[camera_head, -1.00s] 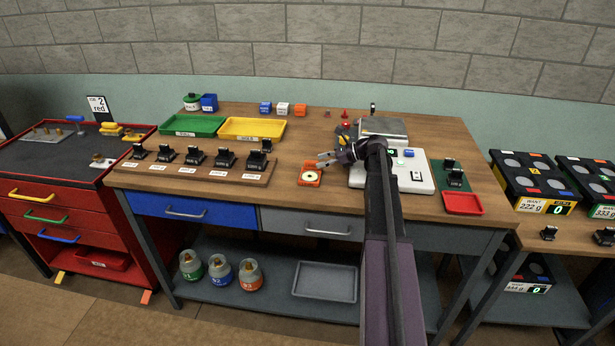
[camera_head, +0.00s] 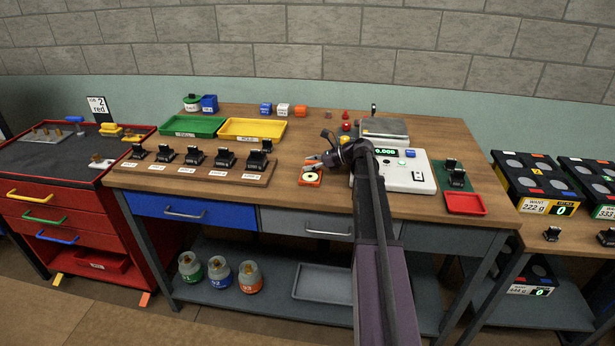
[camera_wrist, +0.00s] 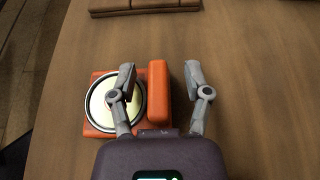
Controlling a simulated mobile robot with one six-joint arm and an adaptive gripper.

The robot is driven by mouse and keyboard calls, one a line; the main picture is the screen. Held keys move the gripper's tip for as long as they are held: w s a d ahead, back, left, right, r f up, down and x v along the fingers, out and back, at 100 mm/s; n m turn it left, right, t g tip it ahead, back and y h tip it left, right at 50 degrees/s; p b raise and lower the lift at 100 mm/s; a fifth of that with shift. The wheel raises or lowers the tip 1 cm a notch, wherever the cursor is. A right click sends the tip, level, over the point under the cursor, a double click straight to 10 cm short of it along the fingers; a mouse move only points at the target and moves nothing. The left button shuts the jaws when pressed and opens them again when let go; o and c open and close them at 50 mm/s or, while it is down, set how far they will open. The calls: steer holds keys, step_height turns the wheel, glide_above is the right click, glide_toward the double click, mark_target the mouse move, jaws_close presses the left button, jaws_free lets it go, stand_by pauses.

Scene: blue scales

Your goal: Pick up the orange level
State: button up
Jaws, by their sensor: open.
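Contact cannot be told.
A white scale (camera_head: 421,182) stands close to the right of my arm. A wooden rack (camera_head: 258,180) with several black weights is to the left. A green tray (camera_head: 193,126) and a yellow tray (camera_head: 252,128) lie behind it. A red tray (camera_head: 466,204) is at right.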

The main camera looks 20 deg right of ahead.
jaws_close()
steer(key=shift+r, duration=0.1)
stand_by(0.3)
steer(key=shift+r+p, duration=1)
steer(key=shift+p, duration=0.1)
steer(key=shift+r+p, duration=0.8)
steer(key=shift+p, duration=0.05)
steer(key=s+a, duration=0.1)
steer(key=a, duration=0.3)
steer(key=s+a, duration=0.1)
steer(key=a, duration=0.4)
steer(key=s+a+r+p, duration=0.1)
steer(key=s+a, duration=0.1)
steer(key=a, duration=0.3)
steer(key=shift+s+a+r, duration=0.1)
steer(key=shift+s+a, duration=0.1)
steer(key=shift+a, duration=0.45)
